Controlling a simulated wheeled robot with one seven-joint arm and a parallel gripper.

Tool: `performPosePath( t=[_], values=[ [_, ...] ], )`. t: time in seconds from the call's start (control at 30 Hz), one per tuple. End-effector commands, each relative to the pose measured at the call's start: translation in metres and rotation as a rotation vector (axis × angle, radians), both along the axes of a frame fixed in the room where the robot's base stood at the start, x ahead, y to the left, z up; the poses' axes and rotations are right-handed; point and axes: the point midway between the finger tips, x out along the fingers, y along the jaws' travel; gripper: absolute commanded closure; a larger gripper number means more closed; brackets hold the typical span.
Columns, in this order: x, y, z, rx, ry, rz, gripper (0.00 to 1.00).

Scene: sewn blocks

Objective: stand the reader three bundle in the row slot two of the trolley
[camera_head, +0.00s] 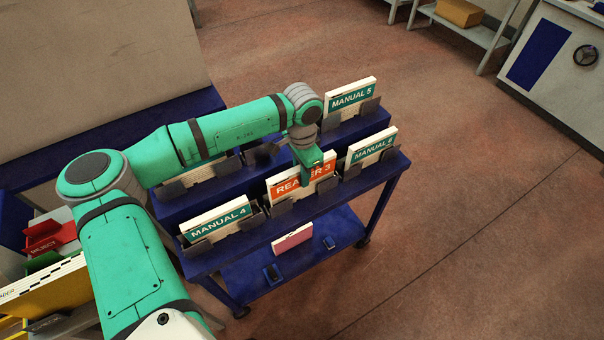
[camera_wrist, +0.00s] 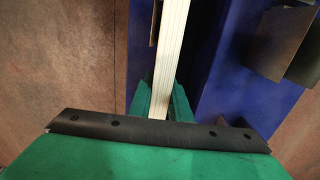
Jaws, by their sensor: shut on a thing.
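The reader three bundle (camera_head: 287,190), white with an orange label, stands upright in the front row of the blue trolley (camera_head: 230,254), between the manual 4 bundle (camera_head: 217,219) and a manual bundle (camera_head: 371,147) on the right. My gripper (camera_head: 308,168) is shut on the reader three bundle from above. In the wrist view the bundle's pale page edges (camera_wrist: 171,50) run between the green fingers (camera_wrist: 164,103). Dark slot plates stand beside it. The gripper hides part of the label, and I cannot tell whether the bundle's foot rests on the shelf.
The manual 5 bundle (camera_head: 350,97) stands in the back row. A pink bundle (camera_head: 293,238) is on the lower shelf. A red reject bin (camera_head: 46,236) and a yellow holder (camera_head: 50,293) are at the left. The floor right of the trolley is clear.

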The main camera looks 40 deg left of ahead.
Motion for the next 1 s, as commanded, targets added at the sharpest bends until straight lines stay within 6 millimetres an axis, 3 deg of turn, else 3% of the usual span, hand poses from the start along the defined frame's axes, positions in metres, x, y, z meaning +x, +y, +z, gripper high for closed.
performPosePath(
  t=[0.17,0.2,0.27,0.67,1.0],
  values=[
    [0.0,0.0,-0.003,-0.001,-0.001,0.0,1.0],
    [0.0,0.0,-0.003,-0.001,0.0,0.0,0.76],
    [0.0,0.0,-0.003,-0.001,0.0,0.0,0.64],
    [0.0,0.0,0.002,0.002,-0.001,0.0,0.64],
    [0.001,0.0,0.062,-0.001,-0.002,0.0,0.64]
  ],
)
